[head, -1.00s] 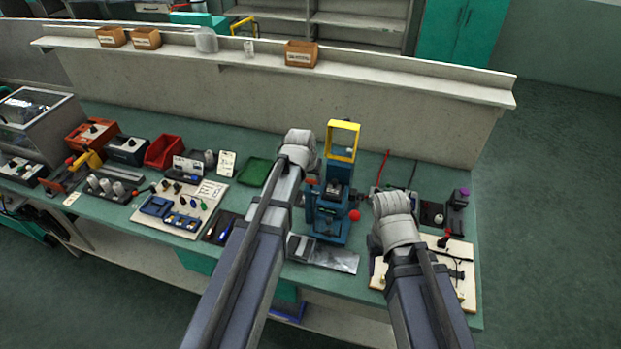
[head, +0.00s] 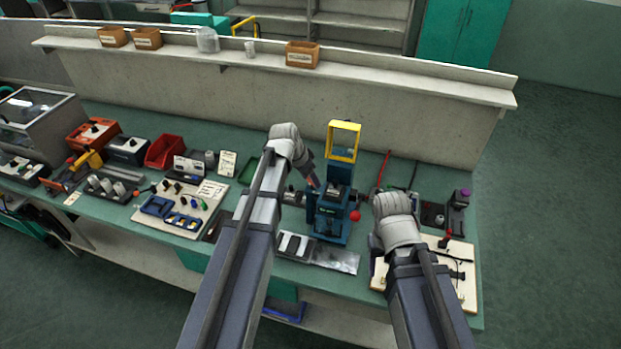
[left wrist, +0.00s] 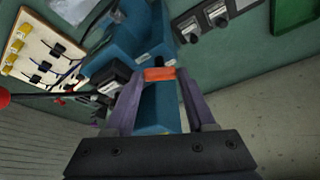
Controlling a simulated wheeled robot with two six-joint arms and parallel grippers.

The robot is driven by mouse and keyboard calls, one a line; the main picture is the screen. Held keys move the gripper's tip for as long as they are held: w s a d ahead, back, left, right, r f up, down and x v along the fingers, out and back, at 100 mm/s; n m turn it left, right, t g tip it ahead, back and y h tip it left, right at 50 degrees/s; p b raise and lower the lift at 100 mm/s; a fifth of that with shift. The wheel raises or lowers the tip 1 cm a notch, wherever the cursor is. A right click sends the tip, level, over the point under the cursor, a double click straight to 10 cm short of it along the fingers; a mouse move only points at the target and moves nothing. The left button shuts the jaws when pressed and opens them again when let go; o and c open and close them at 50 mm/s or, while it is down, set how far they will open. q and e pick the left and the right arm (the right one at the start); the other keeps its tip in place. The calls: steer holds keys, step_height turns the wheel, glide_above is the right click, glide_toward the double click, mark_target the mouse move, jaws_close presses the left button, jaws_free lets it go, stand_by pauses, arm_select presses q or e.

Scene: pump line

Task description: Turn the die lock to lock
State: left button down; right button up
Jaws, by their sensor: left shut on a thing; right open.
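The blue press (head: 331,212) with a yellow guard frame (head: 343,141) stands near the middle of the bench. A red ball knob (head: 355,216) is on its right side. My left gripper (head: 311,182) is at the press's left side. In the left wrist view my left gripper (left wrist: 160,76) is shut on an orange-red piece (left wrist: 160,73), which I take to be the die lock's handle. The lock's exact angle cannot be read. My right gripper (head: 377,243) is right of the press, open, its fingers mostly hidden below the wrist.
Metal blocks and a clear sheet (head: 335,258) lie in front of the press. A cream board (head: 465,270) is at the right under my right arm.

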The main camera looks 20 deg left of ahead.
arm_select(q)
steer(key=m, duration=0.2)
steer(key=m+g+h, duration=0.1)
steer(key=m, duration=0.1)
steer(key=m+g, duration=0.1)
steer(key=m, duration=0.1)
steer(key=shift+w+a+h, duration=0.25)
steer(key=shift+w+h, duration=0.05)
steer(key=shift+w, duration=0.05)
steer(key=m+g, duration=0.1)
steer(key=m, duration=0.2)
steer(key=m+g, duration=0.1)
steer(key=m, duration=0.1)
steer(key=shift+w+m, duration=0.15)
steer(key=shift+m, duration=0.25)
steer(key=c, duration=0.5)
jaws_free()
steer(key=shift+r+h, duration=0.15)
steer(key=shift+h, duration=0.15)
steer(key=p+v, duration=0.7)
steer(key=shift+a+r, duration=0.15)
steer(key=shift+r, duration=0.1)
